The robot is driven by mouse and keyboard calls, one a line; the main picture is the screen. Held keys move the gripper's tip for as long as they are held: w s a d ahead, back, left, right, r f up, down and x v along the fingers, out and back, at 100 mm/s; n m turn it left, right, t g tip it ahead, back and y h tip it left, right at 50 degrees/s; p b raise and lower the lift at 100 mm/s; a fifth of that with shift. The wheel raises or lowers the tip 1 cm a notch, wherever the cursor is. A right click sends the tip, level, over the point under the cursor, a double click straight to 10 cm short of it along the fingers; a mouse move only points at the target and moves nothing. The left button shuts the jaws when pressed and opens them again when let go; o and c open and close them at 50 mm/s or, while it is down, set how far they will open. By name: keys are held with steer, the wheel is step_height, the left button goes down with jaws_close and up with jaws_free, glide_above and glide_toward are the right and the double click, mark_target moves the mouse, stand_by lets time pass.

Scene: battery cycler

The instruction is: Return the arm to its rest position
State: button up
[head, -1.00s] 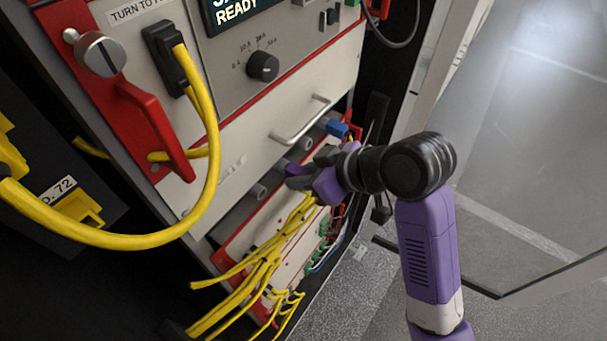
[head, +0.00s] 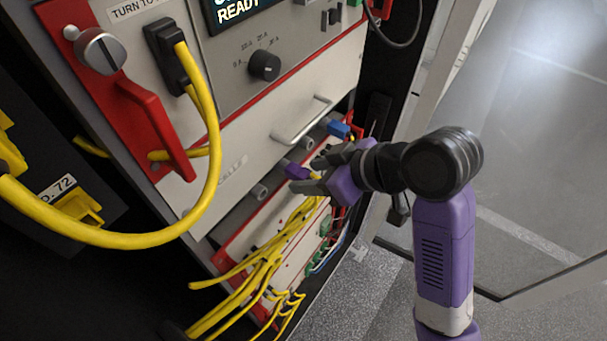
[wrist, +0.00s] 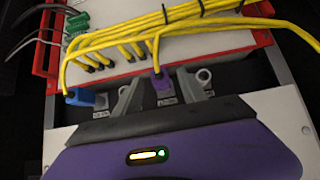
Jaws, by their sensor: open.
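My gripper (head: 313,176) is at the end of my purple and black arm (head: 440,225), in front of the lower part of the cycler rack. Its two grey fingers are spread and hold nothing. A purple plug (head: 297,170) with a yellow cable sits at the row of sockets, just beyond the fingertips. In the wrist view the purple plug (wrist: 161,85) shows between the open fingers, apart from both. A blue plug (head: 338,129) sits in the same row; it also shows in the wrist view (wrist: 82,97). My arm reaches out from the lower right, bent at the black joint.
Yellow cables (head: 262,262) hang below the sockets, close under my gripper. A thick yellow cable (head: 130,240) loops at left beside a red handle (head: 145,120). A metal drawer handle (head: 300,120) juts out above. An open door frame (head: 520,290) stands at right; grey floor between is clear.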

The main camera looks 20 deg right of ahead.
steer(key=v, duration=0.5)
steer(key=s+f+m+t+h+b, duration=0.25)
steer(key=s+f+m+t, duration=0.25)
steer(key=s+f+m, duration=0.65)
steer(key=s+d+n+t+h, duration=0.1)
steer(key=s+d+n, duration=0.1)
steer(key=s, duration=0.6)
steer(key=s+d+n+t+h, duration=0.1)
steer(key=s+d+n+h, duration=0.1)
steer(key=s, duration=0.6)
steer(key=shift+s+d+r, duration=0.3)
steer(key=shift+s+r, duration=0.05)
steer(key=shift+s, duration=0.05)
